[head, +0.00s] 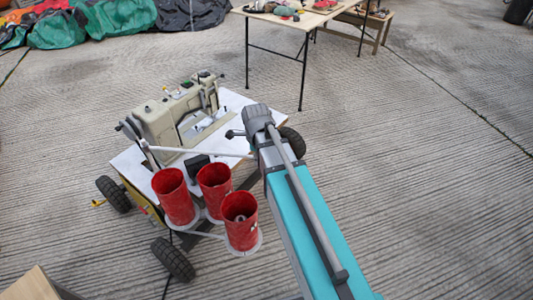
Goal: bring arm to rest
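My arm, teal and grey, reaches up from the bottom right to a dark grey rounded joint near the middle of the head view. I make out no gripper fingers there; whatever lies beyond the joint is hidden behind it. A small dark part sticks out to the left of the joint, and I cannot tell what it belongs to. I see nothing held.
Left of my arm stands a wheeled cart with a white top (233,105), a beige sewing machine (165,122) and red thread cones (174,197). A tool table (306,21) stands behind. Folded green fabric (113,17) lies at back left. Concrete at right is clear.

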